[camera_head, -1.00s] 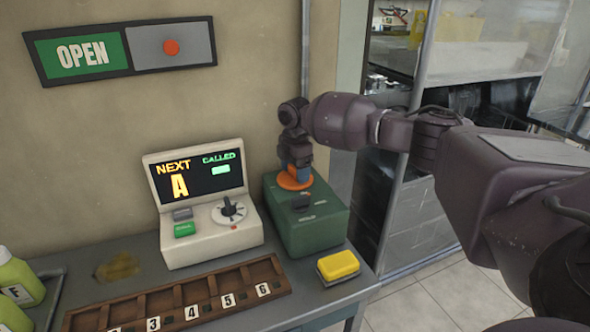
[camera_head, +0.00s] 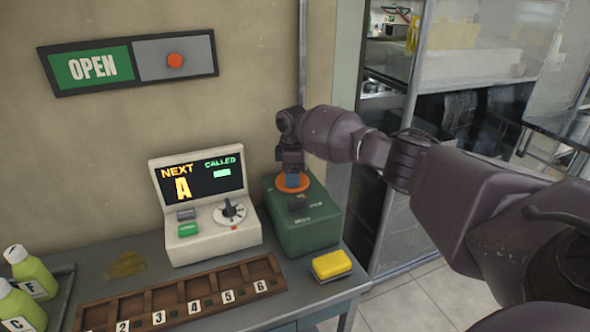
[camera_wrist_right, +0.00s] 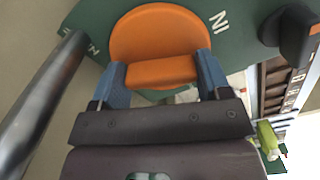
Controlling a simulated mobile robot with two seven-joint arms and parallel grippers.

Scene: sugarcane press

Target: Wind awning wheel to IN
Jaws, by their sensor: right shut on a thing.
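The awning wheel (camera_head: 290,184) is an orange disc with a raised orange grip bar, on top of a green box (camera_head: 309,231) on the table. In the right wrist view the wheel (camera_wrist_right: 160,30) fills the upper middle, with the "IN" marking (camera_wrist_right: 219,21) on the green face at its right. My right gripper (camera_head: 292,178) points down onto the wheel from above. In the wrist view its blue fingers (camera_wrist_right: 161,74) are on either side of the grip bar, shut on it. My left gripper is not in view.
A display unit (camera_head: 212,238) stands left of the box. A yellow sponge (camera_head: 331,264) and a wooden numbered tray (camera_head: 137,307) lie in front. A metal pipe (camera_wrist_right: 40,98) runs close beside the gripper.

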